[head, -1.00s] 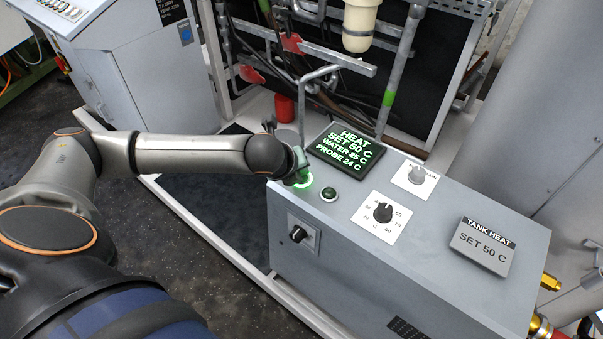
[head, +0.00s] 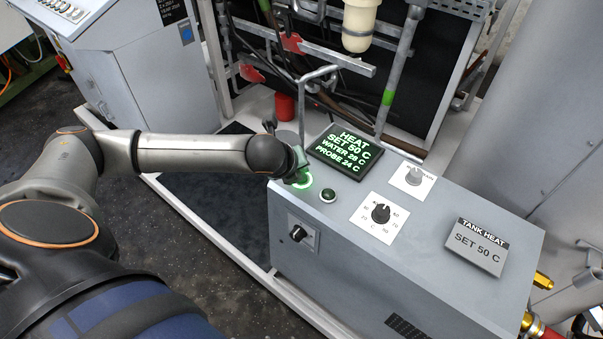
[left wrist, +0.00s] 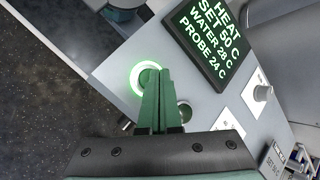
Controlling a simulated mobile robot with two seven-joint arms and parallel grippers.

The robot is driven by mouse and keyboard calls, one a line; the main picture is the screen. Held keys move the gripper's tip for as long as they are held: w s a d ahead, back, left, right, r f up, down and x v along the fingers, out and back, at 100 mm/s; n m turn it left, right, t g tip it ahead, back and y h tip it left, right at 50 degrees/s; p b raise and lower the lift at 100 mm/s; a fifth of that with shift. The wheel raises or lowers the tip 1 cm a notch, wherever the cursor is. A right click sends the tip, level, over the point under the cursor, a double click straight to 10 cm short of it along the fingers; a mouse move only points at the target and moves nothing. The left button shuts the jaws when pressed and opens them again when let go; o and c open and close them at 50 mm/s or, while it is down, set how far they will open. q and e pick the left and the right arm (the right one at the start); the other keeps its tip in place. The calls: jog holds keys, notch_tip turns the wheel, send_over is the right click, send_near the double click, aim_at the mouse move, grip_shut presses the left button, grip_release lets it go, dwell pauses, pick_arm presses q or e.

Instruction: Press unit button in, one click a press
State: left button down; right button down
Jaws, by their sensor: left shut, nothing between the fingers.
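The grey control unit (head: 400,270) stands in front of me. Its button with a lit green ring (head: 306,183) is at the near left corner of the top; the ring also shows in the left wrist view (left wrist: 136,80). My left gripper (head: 300,178) is shut and empty, its fingertips at the ring and hiding part of it. I cannot tell whether they touch the button. A dark green round button (head: 328,195) sits just right of it. The display (head: 346,151) reads HEAT, SET 50 C, WATER 28 C, PROBE 24 C. My right gripper is out of view.
A black dial (head: 381,214) and a grey knob (head: 413,177) on white plates are further right on the top. A sign (head: 478,246) reads TANK HEAT SET 50 C. A rotary switch (head: 299,234) is on the front face. Pipes and a red cylinder (head: 286,107) stand behind.

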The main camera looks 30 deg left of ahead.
pick_arm(q)
notch_tip(320, 180, up, 4)
jog(key=p, duration=0.4)
jog(key=shift+r, duration=0.85)
